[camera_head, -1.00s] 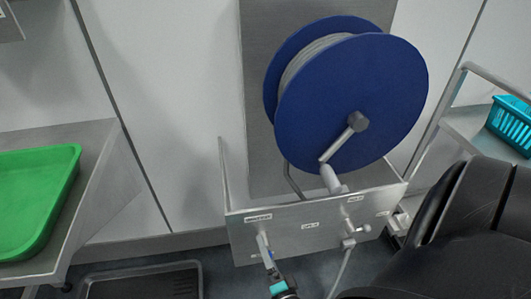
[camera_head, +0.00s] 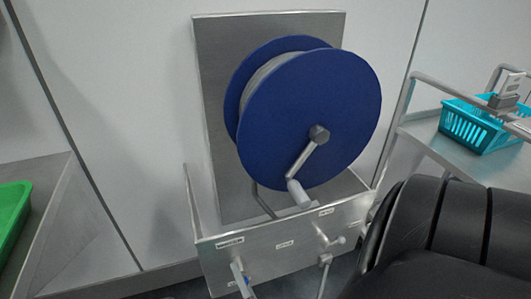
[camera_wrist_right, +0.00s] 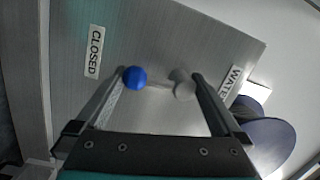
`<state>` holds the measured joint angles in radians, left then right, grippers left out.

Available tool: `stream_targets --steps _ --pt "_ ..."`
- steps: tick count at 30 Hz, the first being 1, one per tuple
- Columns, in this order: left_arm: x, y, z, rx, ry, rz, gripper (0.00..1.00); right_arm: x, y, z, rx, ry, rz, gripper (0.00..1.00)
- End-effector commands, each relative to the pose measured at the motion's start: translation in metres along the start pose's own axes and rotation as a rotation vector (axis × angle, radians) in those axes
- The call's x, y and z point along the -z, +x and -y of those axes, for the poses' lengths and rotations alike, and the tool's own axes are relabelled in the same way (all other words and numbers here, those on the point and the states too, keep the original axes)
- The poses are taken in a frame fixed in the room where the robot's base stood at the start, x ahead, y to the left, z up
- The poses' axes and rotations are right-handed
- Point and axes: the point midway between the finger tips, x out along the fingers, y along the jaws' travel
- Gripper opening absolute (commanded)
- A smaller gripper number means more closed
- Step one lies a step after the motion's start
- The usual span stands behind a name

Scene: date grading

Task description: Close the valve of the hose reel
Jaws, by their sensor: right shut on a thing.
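The hose reel (camera_head: 325,100) has a blue disc and a crank handle, mounted on a steel back plate. Below it is a steel front panel (camera_head: 285,258) with small labels. The valve handle, with a blue ball knob (camera_wrist_right: 135,77) and a grey hub (camera_wrist_right: 181,85), sits between my right gripper's fingers in the right wrist view. My right gripper (camera_wrist_right: 157,82) is shut on it, one finger beside the knob and one beside the hub. The knob points towards the CLOSED label (camera_wrist_right: 93,52); the WATER label (camera_wrist_right: 229,86) is partly cut. My left gripper is not in view.
A grey fitting (camera_head: 328,238) sticks out of the panel's right side. A cart (camera_head: 408,130) with a teal basket (camera_head: 478,128) stands at right. A green tray (camera_head: 10,220) lies on a steel table (camera_head: 55,225) at left. My black arm covers the lower right.

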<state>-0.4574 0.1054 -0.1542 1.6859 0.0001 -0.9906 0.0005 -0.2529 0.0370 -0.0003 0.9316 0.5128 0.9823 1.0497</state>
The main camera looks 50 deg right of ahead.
Motion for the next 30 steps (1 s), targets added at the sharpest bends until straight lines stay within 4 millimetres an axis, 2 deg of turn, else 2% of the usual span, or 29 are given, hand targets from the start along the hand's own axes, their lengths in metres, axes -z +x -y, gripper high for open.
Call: stream_targets --steps 1,30 --pt "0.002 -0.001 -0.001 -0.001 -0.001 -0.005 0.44 -0.011 -0.048 -0.024 -0.061 -0.023 0.029 0.69" --pt "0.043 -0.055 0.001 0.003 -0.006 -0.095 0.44 -0.019 -0.095 -0.052 -0.056 -0.016 0.022 0.69"
